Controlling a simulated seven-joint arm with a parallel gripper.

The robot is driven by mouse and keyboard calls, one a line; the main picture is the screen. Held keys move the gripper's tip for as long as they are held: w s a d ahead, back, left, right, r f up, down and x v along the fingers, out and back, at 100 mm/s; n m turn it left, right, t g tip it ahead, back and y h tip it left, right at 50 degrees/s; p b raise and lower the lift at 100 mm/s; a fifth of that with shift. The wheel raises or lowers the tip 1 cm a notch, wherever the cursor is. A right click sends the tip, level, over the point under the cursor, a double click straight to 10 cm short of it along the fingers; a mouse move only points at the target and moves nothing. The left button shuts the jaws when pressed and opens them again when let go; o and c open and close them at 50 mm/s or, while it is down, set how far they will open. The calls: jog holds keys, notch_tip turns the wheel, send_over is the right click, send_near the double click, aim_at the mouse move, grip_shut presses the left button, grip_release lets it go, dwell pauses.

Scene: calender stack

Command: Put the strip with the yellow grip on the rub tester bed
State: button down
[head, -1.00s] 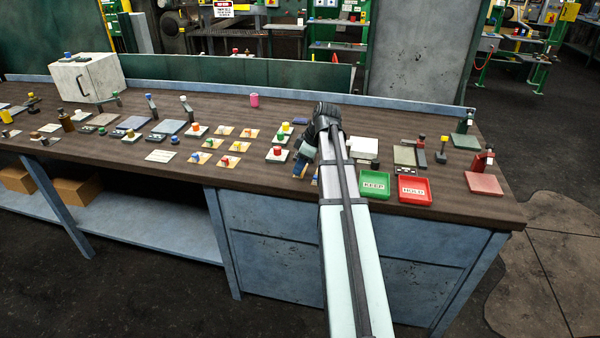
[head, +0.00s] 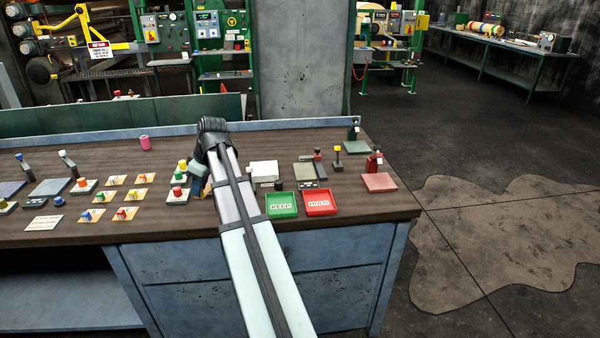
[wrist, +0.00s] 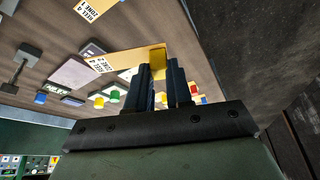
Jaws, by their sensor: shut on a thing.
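In the wrist view my gripper (wrist: 162,72) is shut on the yellow grip (wrist: 157,60) of a pale tan strip. The strip (wrist: 122,62) sticks out from the grip to the left and carries a printed reel and zone label. In the head view my gripper (head: 199,186) is mostly hidden behind my own arm, low over the bench near the middle; the held strip cannot be made out there. A grey flat bed (head: 308,172) with a darker piece beside it lies right of my arm. Its label is too small to read, so I cannot tell if it is the rub tester.
The bench (head: 230,229) holds a green KEEP tray (head: 281,205), a red HOLD tray (head: 320,203) and a pale block (head: 264,170) right of my arm. Several cards with coloured grips (head: 130,195) lie left. A reddish plate (head: 379,182) sits near the right edge.

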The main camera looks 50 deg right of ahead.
jog(key=m, duration=0.1)
jog(key=a+m+h, duration=0.1)
jog(key=shift+f+m, duration=0.1)
jog(key=shift+m, duration=0.3)
jog(key=w+a+r+m+h, duration=0.1)
jog(key=a+m+h, duration=0.4)
jog(key=a, duration=1.2)
jog(key=d+m, duration=0.1)
jog(key=d, duration=0.5)
jog(key=s+d+m+y, duration=0.1)
jog(key=d+m, duration=0.1)
jog(key=d, duration=0.5)
jog(key=d+m, duration=0.1)
jog(key=d, duration=0.5)
jog(key=shift+s+d+m+g, duration=0.25)
jog(key=shift+m+g, duration=0.15)
jog(key=n+y, duration=0.7)
jog(key=n, duration=1)
send_over(302, 176)
jog(key=s+d, duration=0.2)
jog(key=shift+h, duration=0.3)
jog(key=shift+w+a+f, duration=0.1)
jog(key=shift+w+f, duration=0.05)
jog(key=shift+f, duration=2.05)
jog(key=shift+w+a+f, duration=0.1)
jog(key=shift+f, duration=2.05)
